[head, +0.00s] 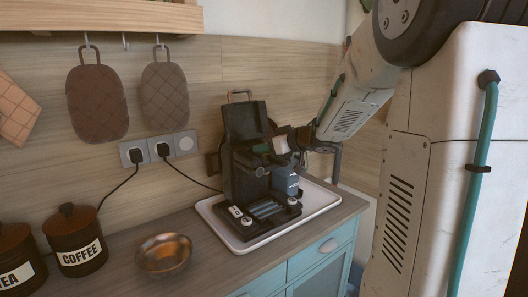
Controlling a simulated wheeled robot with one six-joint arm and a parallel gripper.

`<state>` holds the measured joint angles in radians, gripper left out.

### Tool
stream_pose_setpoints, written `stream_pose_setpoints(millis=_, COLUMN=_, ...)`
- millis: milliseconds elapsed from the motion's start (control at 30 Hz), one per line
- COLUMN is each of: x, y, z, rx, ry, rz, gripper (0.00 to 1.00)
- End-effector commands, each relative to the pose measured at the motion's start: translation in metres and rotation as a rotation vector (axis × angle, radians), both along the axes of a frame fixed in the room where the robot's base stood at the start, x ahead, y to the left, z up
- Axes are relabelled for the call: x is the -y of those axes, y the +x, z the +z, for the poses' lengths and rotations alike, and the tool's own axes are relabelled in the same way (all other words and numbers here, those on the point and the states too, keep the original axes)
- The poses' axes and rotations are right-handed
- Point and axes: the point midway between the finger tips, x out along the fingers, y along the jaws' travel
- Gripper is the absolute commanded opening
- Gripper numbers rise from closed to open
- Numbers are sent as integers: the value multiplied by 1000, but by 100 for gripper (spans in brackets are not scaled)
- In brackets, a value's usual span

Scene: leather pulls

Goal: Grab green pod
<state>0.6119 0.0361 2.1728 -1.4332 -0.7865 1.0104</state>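A black coffee machine (245,170) stands on a white tray (222,238) on the counter, with its top lid raised. I cannot make out a green pod clearly. A small dull greenish patch (262,147) shows below the raised lid, too small to identify. My gripper (296,141) is at the right side of the machine's upper part, beside a small whitish piece (280,145). The fingers are dark and small against the machine, so I cannot tell whether they are open or hold anything. A blue-grey container (286,184) sits at the machine's front right.
A copper bowl (164,254) and a dark coffee canister (76,240) stand on the counter to the left. Plugged cables run from the wall sockets (158,149). Two quilted pot holders hang above. The counter ends just right of the tray.

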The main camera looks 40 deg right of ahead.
Motion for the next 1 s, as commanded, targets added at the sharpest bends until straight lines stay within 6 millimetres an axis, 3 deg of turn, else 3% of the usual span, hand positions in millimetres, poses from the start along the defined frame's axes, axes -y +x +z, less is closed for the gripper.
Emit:
stream_pose_setpoints(millis=33, x=0, y=0, z=0, rx=0, ry=0, rz=0, gripper=33)
stream_pose_setpoints(millis=100, x=0, y=0, z=0, rx=0, ry=0, rz=0, gripper=21)
stream_pose_setpoints(millis=567, x=0, y=0, z=5, rx=0, ry=-2, rz=1, gripper=21)
stream_pose_setpoints(millis=833, x=0, y=0, z=36, rx=3, ry=-4, rz=1, gripper=21)
stream_pose_setpoints(millis=1000, x=-14, y=-32, z=40, rx=3, ry=-2, rz=-1, gripper=21)
